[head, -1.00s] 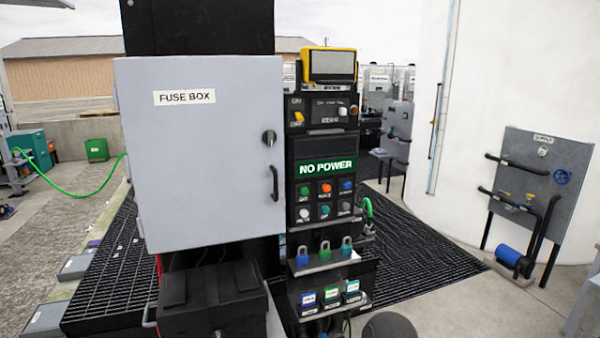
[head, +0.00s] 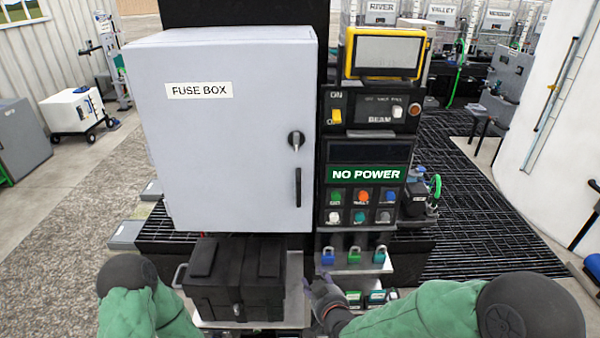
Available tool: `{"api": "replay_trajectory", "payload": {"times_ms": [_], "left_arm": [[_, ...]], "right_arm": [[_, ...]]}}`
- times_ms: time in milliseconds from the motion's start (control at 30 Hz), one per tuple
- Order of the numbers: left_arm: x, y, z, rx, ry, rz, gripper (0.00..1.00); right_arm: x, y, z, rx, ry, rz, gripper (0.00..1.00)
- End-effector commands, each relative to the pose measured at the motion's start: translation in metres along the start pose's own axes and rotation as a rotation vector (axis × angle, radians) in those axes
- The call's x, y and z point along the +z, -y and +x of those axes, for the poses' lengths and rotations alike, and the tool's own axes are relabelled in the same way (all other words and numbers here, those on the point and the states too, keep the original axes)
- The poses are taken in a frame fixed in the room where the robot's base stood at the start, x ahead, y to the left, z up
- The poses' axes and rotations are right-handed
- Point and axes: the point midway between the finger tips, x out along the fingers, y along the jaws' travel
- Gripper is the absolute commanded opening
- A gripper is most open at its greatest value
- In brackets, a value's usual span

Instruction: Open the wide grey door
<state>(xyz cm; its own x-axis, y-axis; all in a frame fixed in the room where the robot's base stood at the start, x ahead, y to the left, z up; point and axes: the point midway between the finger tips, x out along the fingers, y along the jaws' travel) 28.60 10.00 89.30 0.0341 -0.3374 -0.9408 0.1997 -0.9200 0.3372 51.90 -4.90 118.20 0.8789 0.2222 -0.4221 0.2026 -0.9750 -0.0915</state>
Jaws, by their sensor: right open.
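The wide grey door (head: 225,130) is the front of the box labelled FUSE BOX, and it looks shut. My right gripper (head: 320,287) is low in front of the box, below and a little right of the handle, apart from the door. It is open, and nothing shows between its fingers. My left arm comes in at the lower left, but its gripper is not in view.
A black panel (head: 367,150) reading NO POWER stands right of the door, under a yellow-framed screen (head: 387,55). A black case (head: 232,280) sits below the door, left of my right gripper.

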Motion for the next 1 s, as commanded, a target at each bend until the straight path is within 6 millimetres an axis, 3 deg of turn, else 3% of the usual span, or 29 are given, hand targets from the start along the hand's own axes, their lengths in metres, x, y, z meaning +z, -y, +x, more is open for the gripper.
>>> {"api": "replay_trajectory", "payload": {"times_ms": [33, 100, 200, 300, 400, 567, 1000], "left_arm": [[0.001, -0.007, -0.019, 0.0, 0.0, 0.001, 0.48], [0.001, -0.012, -0.032, 0.0, 0.0, 0.001, 0.48], [0.002, -0.017, -0.047, 0.0, 0.0, 0.001, 0.48], [0.002, -0.021, -0.057, 0.0, 0.0, 0.001, 0.48], [0.002, -0.023, -0.063, 0.0, 0.0, 0.001, 0.48], [0.002, -0.024, -0.066, 0.0, 0.0, 0.001, 0.48], [0.003, -0.028, -0.076, 0.0, 0.0, 0.001, 0.48]], "right_arm": [[-0.046, 0.01, -0.016, -0.001, -0.074, -0.018, 0.46], [-0.09, 0.019, -0.032, 0.003, -0.166, -0.041, 0.46], [-0.141, 0.031, -0.055, 0.011, -0.276, -0.063, 0.46], [-0.177, 0.039, -0.073, 0.02, -0.358, -0.076, 0.46], [-0.199, 0.044, -0.086, 0.026, -0.41, -0.084, 0.46], [-0.211, 0.046, -0.09, 0.03, -0.439, -0.087, 0.46], [-0.235, 0.045, -0.036, 0.032, -0.437, -0.086, 0.46]]}}
